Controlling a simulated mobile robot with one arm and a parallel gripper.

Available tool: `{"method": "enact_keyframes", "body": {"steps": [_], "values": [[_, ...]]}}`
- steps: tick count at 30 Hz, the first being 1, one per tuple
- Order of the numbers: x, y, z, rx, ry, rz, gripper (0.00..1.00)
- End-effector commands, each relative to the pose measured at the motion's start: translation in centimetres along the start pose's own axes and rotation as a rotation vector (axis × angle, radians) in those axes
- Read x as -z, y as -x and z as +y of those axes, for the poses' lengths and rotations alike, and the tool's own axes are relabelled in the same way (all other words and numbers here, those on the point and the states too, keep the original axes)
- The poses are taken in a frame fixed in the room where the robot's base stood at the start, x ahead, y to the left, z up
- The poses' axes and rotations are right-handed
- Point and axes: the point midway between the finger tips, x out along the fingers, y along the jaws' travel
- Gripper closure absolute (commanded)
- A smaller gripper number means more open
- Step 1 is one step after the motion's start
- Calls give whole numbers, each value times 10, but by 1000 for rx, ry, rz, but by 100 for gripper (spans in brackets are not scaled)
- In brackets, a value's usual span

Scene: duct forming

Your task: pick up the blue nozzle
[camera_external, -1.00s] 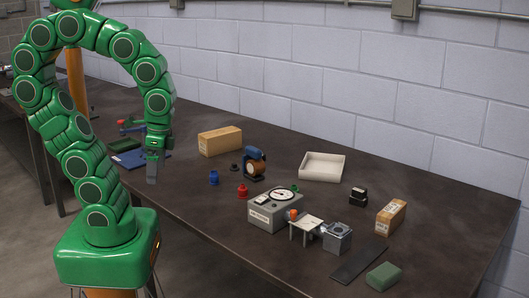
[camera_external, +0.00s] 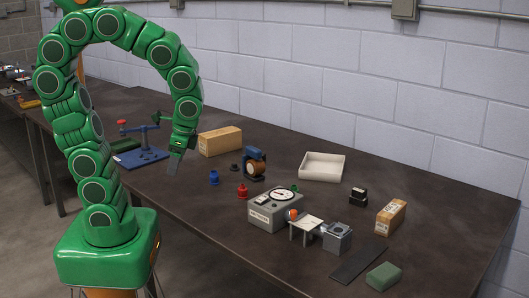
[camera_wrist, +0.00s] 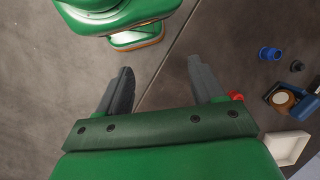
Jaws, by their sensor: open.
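The blue nozzle (camera_external: 214,177) stands on the dark table, left of the red nozzle (camera_external: 242,191). In the wrist view the blue nozzle (camera_wrist: 268,53) is at the upper right, outside the jaws. My gripper (camera_external: 172,167) hangs above the table near its front edge, left of the blue nozzle and apart from it. In the wrist view my gripper (camera_wrist: 158,80) has its two grey fingers spread wide, with nothing between them. The red nozzle (camera_wrist: 236,96) shows partly behind the right finger.
A black piece (camera_external: 234,167) and a blue tape dispenser (camera_external: 254,163) stand near the blue nozzle. A cardboard box (camera_external: 220,141) is behind it. A grey gauge box (camera_external: 276,211) stands to the right. A white tray (camera_external: 321,167) lies farther back. A blue-based press (camera_external: 143,157) is at left.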

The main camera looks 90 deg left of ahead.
Motion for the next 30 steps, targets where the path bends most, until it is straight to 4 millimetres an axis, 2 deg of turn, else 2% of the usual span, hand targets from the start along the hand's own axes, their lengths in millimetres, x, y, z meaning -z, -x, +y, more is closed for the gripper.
{"method": "enact_keyframes", "body": {"steps": [17, 30], "values": [[46, -29, -106, 167, -116, -259, 33], [77, -62, -185, 251, -252, -470, 33]]}}
